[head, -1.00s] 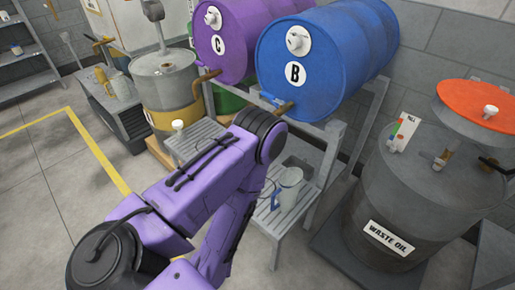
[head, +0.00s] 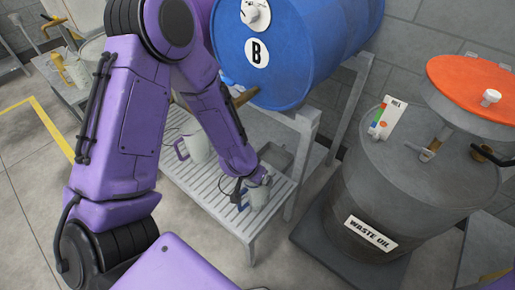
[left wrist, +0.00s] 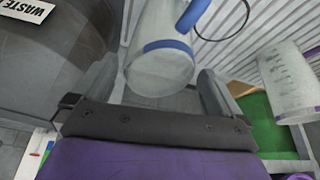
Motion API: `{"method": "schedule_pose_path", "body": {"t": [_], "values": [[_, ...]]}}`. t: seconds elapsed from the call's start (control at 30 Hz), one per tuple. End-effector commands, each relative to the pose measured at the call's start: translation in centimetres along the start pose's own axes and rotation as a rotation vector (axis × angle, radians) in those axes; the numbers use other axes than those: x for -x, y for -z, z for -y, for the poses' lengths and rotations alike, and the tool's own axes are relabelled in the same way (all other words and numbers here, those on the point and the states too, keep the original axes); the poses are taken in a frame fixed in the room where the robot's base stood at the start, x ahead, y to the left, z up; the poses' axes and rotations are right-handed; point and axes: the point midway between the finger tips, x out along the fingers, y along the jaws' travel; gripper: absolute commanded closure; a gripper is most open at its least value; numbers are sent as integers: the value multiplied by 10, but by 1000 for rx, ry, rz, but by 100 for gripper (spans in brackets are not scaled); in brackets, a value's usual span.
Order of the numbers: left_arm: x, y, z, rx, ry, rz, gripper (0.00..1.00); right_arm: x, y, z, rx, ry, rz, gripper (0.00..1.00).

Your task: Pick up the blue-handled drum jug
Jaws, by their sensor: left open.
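The blue-handled drum jug (head: 259,196) is a pale clear jug standing on the slatted grey stand, partly hidden by my left gripper (head: 262,181) in the head view. In the left wrist view the jug (left wrist: 160,66) shows a blue band and part of its blue handle (left wrist: 192,14). My left gripper (left wrist: 157,72) is open, with one finger on each side of the jug. I cannot tell whether the fingers touch it. My right gripper is in neither view.
A purple-handled jug (head: 196,147) stands to the left on the same slatted stand (head: 215,196). The blue drum B (head: 290,50) overhangs the stand. The waste oil drum (head: 405,190) stands close on the right.

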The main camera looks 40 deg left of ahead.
Motion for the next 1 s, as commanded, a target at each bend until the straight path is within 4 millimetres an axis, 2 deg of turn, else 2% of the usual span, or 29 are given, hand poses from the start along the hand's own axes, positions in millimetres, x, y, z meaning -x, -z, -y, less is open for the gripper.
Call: {"method": "schedule_pose_path", "body": {"t": [0.37, 0.63, 0.83, 0.87, 1.0], "values": [[-58, -1, -2, 3, 2, 0, 0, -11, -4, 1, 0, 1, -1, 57], [-62, 1, -3, 0, 1, -1, 0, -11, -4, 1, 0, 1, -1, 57], [-62, 1, -3, 0, 1, -1, 65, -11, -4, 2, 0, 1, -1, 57], [-62, 1, -4, 0, 1, -2, 69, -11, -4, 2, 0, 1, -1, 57], [-62, 1, -3, 0, 2, -2, 69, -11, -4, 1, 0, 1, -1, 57]]}}
